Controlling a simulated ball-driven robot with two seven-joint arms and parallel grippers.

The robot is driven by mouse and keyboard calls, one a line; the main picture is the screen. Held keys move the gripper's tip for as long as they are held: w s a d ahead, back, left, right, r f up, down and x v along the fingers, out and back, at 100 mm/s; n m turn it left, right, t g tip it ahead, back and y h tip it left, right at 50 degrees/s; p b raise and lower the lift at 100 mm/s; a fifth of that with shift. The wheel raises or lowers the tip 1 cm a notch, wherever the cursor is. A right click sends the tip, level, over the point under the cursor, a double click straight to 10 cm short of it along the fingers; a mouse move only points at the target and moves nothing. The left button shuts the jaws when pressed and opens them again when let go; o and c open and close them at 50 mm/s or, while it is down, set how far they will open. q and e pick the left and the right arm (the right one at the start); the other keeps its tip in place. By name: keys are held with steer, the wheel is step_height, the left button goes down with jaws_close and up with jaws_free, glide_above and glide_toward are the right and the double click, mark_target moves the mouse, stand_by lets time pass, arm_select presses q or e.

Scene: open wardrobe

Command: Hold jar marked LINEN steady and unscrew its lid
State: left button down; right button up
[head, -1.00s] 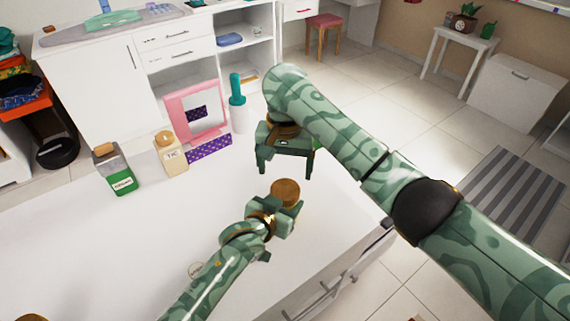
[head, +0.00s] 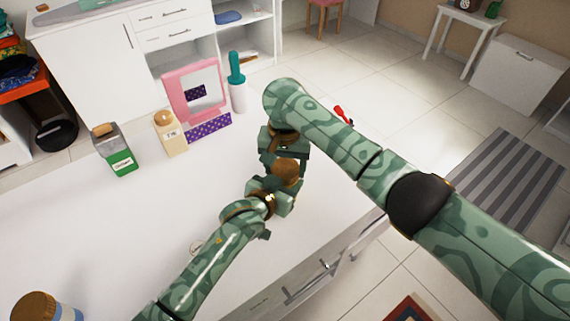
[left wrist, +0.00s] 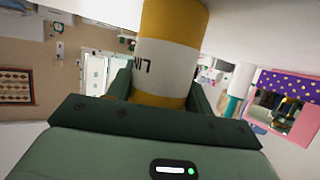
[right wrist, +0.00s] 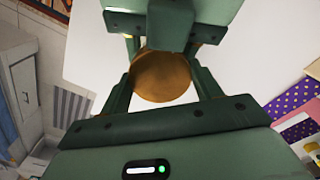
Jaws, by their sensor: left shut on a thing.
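The jar (left wrist: 165,60), yellow and white with part of its dark lettering in view, stands between the fingers of my left gripper (head: 272,192). That gripper is shut on its body. In the head view the jar's body is hidden by the grippers. Its round brown wooden lid (head: 286,169) shows there between the two grippers and also in the right wrist view (right wrist: 160,77). The lid sits on the jar. My right gripper (head: 284,156) points down over the jar, open, with its fingers on either side of the lid. Contact with the lid cannot be made out.
Another wooden-lidded jar (head: 35,304) is at the front left.

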steer(key=n, duration=0.3)
steer(key=o, duration=1.1)
steer(key=shift+r, duration=2.4)
steer(key=shift+c, duration=0.4)
step_height(320, 180, up, 3)
steer(key=m, duration=0.2)
steer(key=shift+m, duration=0.4)
step_height(320, 180, down, 8)
steer(key=shift+r, duration=0.1)
